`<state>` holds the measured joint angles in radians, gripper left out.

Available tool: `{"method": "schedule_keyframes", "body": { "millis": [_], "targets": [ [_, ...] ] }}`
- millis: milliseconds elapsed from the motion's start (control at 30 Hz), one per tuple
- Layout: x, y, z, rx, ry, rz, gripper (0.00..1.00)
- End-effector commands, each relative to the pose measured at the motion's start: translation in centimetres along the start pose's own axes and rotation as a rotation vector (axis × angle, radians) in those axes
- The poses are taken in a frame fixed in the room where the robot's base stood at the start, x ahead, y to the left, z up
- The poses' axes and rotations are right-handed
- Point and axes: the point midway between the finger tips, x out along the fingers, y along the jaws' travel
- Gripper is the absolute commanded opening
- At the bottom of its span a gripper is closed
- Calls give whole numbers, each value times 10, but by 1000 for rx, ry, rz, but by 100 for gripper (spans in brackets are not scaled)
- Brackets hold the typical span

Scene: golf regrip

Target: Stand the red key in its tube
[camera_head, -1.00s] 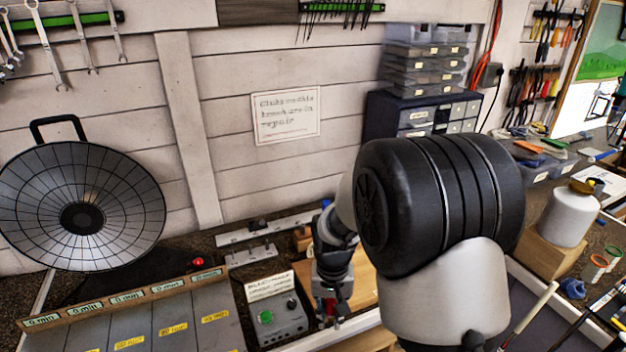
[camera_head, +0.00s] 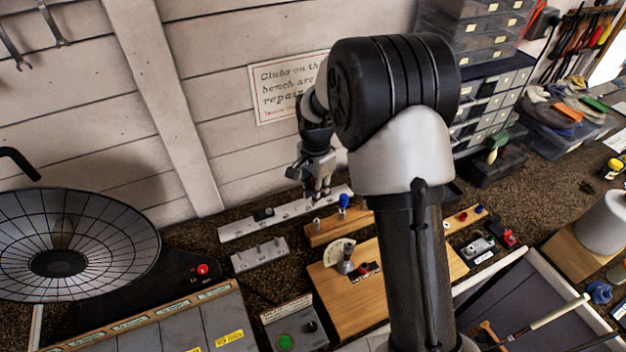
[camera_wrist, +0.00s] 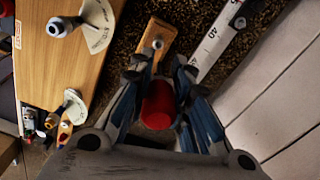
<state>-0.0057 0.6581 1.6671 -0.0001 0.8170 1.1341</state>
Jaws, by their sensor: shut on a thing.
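My gripper (camera_head: 318,192) is raised over the back of the bench, in front of the wall. In the wrist view my gripper (camera_wrist: 160,92) is shut on the red key (camera_wrist: 158,106), whose rounded red body shows between the fingers. The key's far end is hidden, and I cannot make out the key in the head view. A wooden strip (camera_head: 312,238) below the gripper carries a short metal tube (camera_head: 316,224) and an upright blue key (camera_head: 343,201). The wooden strip (camera_wrist: 150,62) shows in the wrist view with a round metal piece (camera_wrist: 157,44), apart from the red key.
A pale marked rail (camera_head: 240,228) lies behind the strip, along the wall. A wooden board (camera_head: 330,300) with a dial stand (camera_head: 345,262) lies in front. A control box (camera_head: 288,325) is at front left. My arm hides part of the bench.

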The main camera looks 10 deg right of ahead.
Motion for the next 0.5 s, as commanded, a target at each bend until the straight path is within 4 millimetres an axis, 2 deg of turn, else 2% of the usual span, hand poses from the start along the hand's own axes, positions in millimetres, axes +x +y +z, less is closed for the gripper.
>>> {"method": "schedule_keyframes", "body": {
  "millis": [267, 500],
  "targets": [
    [1, 0, 0, -3, 0, -1, 0],
    [12, 0, 1, -8, -1, -1, 0]
  ]
}}
